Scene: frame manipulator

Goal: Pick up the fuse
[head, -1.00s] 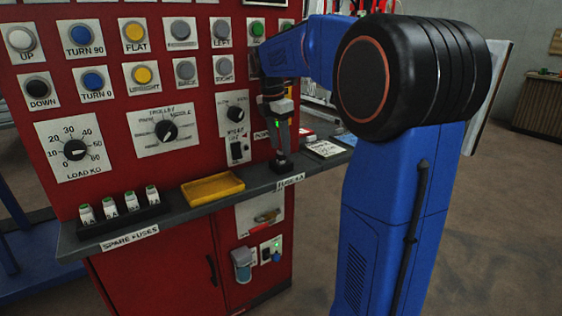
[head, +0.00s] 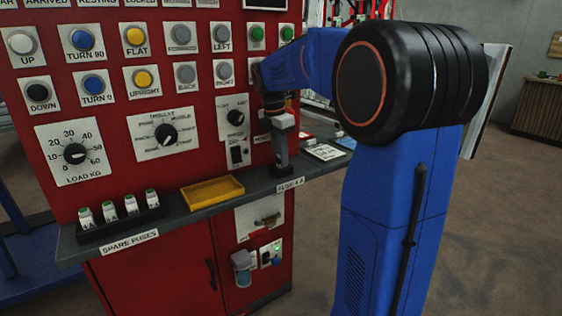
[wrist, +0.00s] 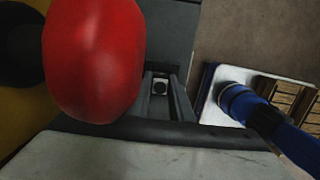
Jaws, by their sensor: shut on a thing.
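My gripper (head: 282,168) points down at the right part of the grey shelf, just behind the "FUSE 4 A" label (head: 290,185). Its dark fingers reach close to the shelf. In the wrist view, a small pale block with a dark round top, which I take as the fuse (wrist: 159,87), sits between the fingers. My gripper is shut on it. In the head view the fingers hide the fuse and its seat, so I cannot tell whether it is clear of the shelf.
A rack (head: 126,222) of several white spare fuses with green tops stands at the shelf's left. A yellow tray (head: 212,192) lies at mid-shelf. The red panel (head: 205,130) with buttons and knobs rises behind. A large red rounded object (wrist: 92,60) is close to the wrist camera.

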